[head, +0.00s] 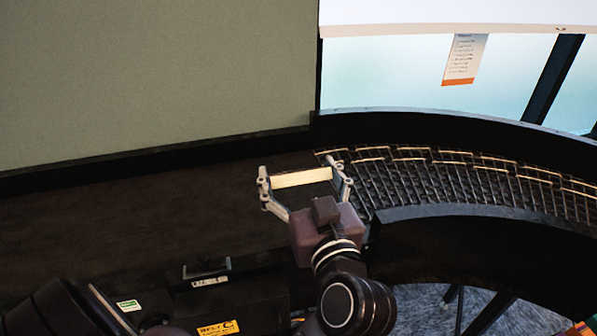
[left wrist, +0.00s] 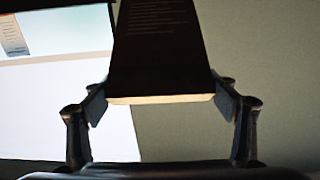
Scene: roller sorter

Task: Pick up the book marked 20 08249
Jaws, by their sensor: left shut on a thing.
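My left gripper (head: 304,182) is shut on a book (head: 302,177), which shows in the head view as a pale strip of page edge between the two fingers. In the left wrist view the book (left wrist: 160,45) has a dark cover with small lines of text too blurred to read, and its pale lower edge sits between the fingertips of the left gripper (left wrist: 160,100). I cannot make out the marking 20 08249. In the head view the book is above the dark belt, near where the rollers start. My right gripper is not in view.
A dark belt (head: 140,215) runs along a grey-green wall (head: 160,75). A curved roller track (head: 450,185) with black side rails bends away to the right and looks empty. A printed sheet (head: 466,58) hangs on the pale panel behind it.

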